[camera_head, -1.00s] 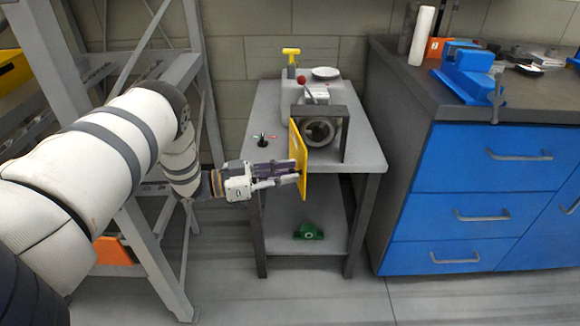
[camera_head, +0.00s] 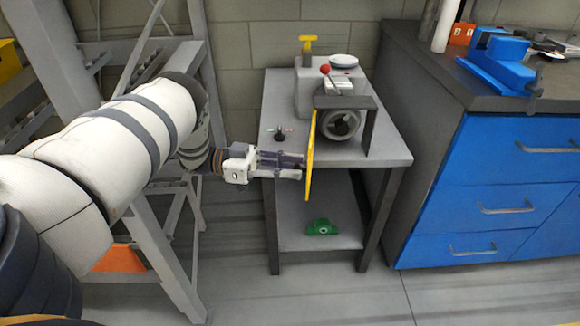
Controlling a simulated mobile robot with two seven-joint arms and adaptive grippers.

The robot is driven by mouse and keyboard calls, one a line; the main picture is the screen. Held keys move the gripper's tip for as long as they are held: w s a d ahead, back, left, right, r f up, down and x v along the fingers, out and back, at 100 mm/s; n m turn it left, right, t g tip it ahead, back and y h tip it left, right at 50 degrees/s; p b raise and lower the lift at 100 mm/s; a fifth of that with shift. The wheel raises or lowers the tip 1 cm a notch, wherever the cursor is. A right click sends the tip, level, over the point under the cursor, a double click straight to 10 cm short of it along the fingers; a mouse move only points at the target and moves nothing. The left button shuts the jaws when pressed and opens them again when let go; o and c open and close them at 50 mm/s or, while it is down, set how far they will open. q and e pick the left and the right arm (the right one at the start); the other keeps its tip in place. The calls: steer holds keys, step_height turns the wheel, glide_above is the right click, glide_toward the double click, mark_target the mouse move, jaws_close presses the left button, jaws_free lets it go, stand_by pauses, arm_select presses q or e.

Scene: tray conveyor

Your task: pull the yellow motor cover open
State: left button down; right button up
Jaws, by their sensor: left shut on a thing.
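The yellow motor cover (camera_head: 311,150) stands swung out from the front of the motor housing, seen nearly edge-on. The round grey motor face (camera_head: 341,125) is exposed in a dark frame (camera_head: 369,131) to its right. My left gripper (camera_head: 301,166) comes in from the left and is shut on the cover's near part. The fingertips hide the exact place of the grip. My right gripper is not in view.
The motor stands on a grey table (camera_head: 394,154) with a knob (camera_head: 280,134) at its left. A green part (camera_head: 322,227) lies on the lower shelf. A blue drawer cabinet (camera_head: 480,190) is at the right, a metal rack (camera_head: 150,235) at the left.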

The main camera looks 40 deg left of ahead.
arm_select(q)
steer(key=shift+r, duration=0.1)
steer(key=c, duration=1.4)
jaws_free()
steer(key=shift+c, duration=0.2)
steer(key=v, duration=0.7)
steer(key=shift+a, duration=0.2)
